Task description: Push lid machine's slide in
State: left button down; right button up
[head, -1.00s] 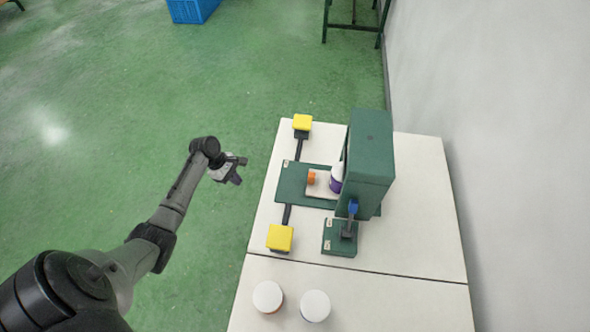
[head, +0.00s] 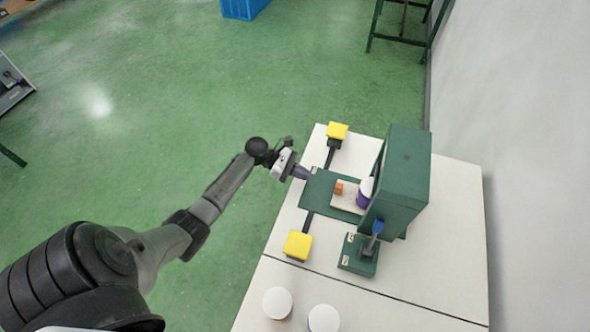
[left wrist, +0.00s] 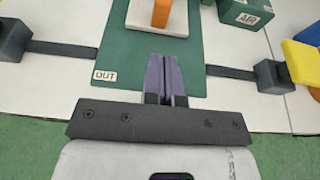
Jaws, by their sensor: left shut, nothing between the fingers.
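The lid machine (head: 403,165) is a tall green block on the white table. Its slide is a pale plate (head: 346,203) with an orange knob (head: 339,188), on a green base (head: 318,192). A purple jar with a white lid (head: 365,192) sits at the plate's far end, partly under the machine. My left gripper (head: 306,173) is shut and empty at the base's near-left edge. In the left wrist view its fingertips (left wrist: 164,60) lie over the base, short of the slide plate (left wrist: 157,30) and its orange knob (left wrist: 161,12). My right gripper is not in view.
Yellow pads (head: 337,131) and (head: 298,246) stand on dark bars either side of the base. A green block with a blue-topped lever (head: 357,256) stands beside the machine. Two white-topped round items (head: 277,303) stand at the near edge. The table's right side is clear.

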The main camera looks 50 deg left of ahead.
pick_arm(q)
jog(key=x, duration=0.4)
jog(key=b+x, duration=0.1)
jog(key=x, duration=0.1)
jog(key=shift+w+d+r, duration=0.15)
jog(key=shift+w+d, duration=0.1)
jog(key=shift+d, duration=0.15)
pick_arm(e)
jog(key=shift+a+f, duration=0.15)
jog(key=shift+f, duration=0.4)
pick_arm(q)
jog(key=shift+w+d, duration=0.5)
jog(key=shift+d, duration=0.25)
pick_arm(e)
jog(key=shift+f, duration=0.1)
